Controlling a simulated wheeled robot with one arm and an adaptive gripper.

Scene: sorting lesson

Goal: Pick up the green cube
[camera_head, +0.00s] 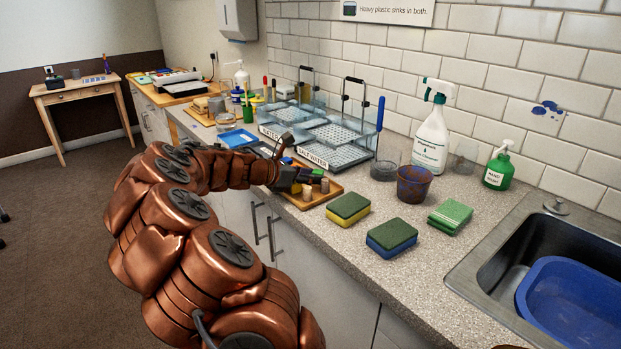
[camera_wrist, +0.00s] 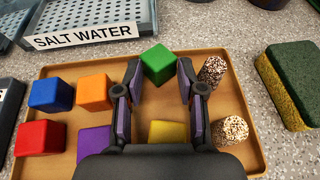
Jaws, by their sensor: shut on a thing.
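The green cube (camera_wrist: 158,63) is in the wrist view at the top middle, between the fingertips of my gripper (camera_wrist: 158,80). The fingers are shut on its two sides. The cube is over the far edge part of the wooden tray (camera_wrist: 222,114); I cannot tell whether it touches the tray. In the head view my gripper (camera_head: 300,176) is low over the tray (camera_head: 331,191), and its fingers are small there.
On the tray are a blue cube (camera_wrist: 51,94), an orange cube (camera_wrist: 94,92), a red cube (camera_wrist: 40,137), a purple cube (camera_wrist: 95,141), a yellow cube (camera_wrist: 168,132) and two speckled cylinders (camera_wrist: 212,71). A wire-handled salt water bin (camera_wrist: 100,15) stands behind; sponges (camera_wrist: 290,84) lie right.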

